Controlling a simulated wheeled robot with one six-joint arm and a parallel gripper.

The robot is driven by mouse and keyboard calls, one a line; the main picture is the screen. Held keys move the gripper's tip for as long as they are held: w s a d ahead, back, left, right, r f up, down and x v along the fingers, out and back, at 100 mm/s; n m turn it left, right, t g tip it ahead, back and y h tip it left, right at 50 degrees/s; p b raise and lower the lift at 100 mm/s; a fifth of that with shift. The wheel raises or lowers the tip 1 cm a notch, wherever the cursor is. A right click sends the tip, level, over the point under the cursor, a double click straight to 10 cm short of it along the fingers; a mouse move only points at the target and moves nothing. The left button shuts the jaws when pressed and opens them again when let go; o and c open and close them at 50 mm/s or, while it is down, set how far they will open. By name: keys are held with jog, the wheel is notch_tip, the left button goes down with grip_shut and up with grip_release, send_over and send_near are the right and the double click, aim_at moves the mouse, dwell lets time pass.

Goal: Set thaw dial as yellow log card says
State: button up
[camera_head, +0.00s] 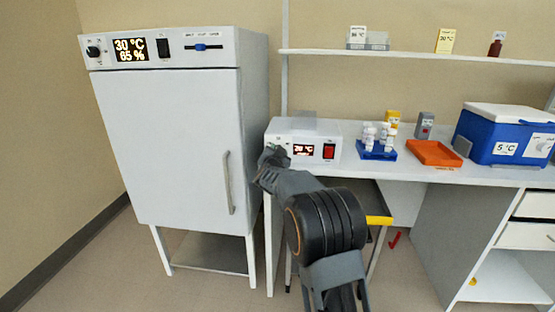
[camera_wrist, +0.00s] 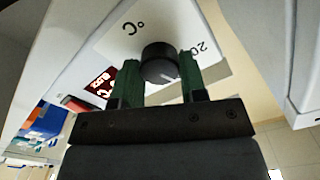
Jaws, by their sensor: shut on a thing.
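The thaw unit is a white box (camera_head: 312,129) on the left end of the bench, with a small lit display (camera_head: 303,150) whose number is too small to read surely. Its black dial (camera_wrist: 158,62) shows in the wrist view, with a °C mark and a 20 on the panel around it. My gripper (camera_wrist: 160,77) is shut on this dial, one green finger on each side. In the head view my gripper (camera_head: 272,156) hides the dial at the unit's left front. The yellow log card (camera_head: 445,41) stands on the wall shelf and appears to read 30 °C.
A white cabinet (camera_head: 170,150), its display reading 30 °C and 65 %, stands close on the left. A red switch (camera_head: 329,151) is right of the display. A blue vial rack (camera_head: 376,152), orange tray (camera_head: 434,153) and blue cooler (camera_head: 490,137) stand farther right.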

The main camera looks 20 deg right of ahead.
jog(key=shift+f+m+b, duration=0.1)
jog(key=shift+m+b, duration=0.75)
jog(key=shift+m, duration=0.65)
jog(key=o, duration=0.9)
jog(key=shift+o, duration=0.2)
jog(key=v, duration=1.4)
jog(key=shift+d, duration=0.1)
jog(key=shift+r+p, duration=0.2)
jog(key=shift+p, duration=0.15)
